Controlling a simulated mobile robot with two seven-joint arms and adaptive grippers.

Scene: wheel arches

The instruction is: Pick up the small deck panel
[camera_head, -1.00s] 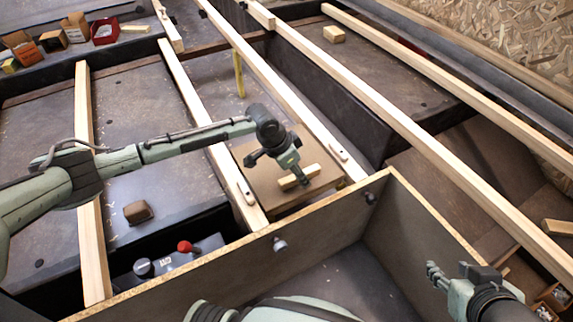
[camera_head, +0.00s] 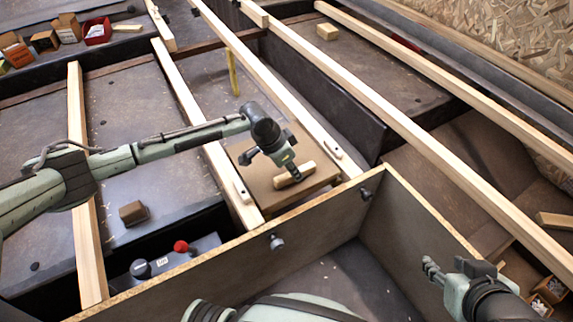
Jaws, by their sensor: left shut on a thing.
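The small deck panel (camera_head: 265,186) is a brown square board with a pale wooden bar handle (camera_head: 305,171) on top. It lies between two pale wooden rails, just behind the near board wall. My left gripper (camera_head: 291,173) reaches down from the left and is shut on the handle. Its fingertips partly hide the handle's middle. I cannot tell whether the panel is clear of its seat. My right gripper (camera_head: 431,269) is at the lower right, above the near box, away from the panel and holding nothing visible; its finger opening is unclear.
Wooden rails (camera_head: 186,105) and (camera_head: 335,152) flank the panel. The near board wall (camera_head: 230,262) stands close in front. A control box with a red knob (camera_head: 181,246) and a brown block (camera_head: 133,212) are at the left. Small boxes (camera_head: 97,31) stand at the far left.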

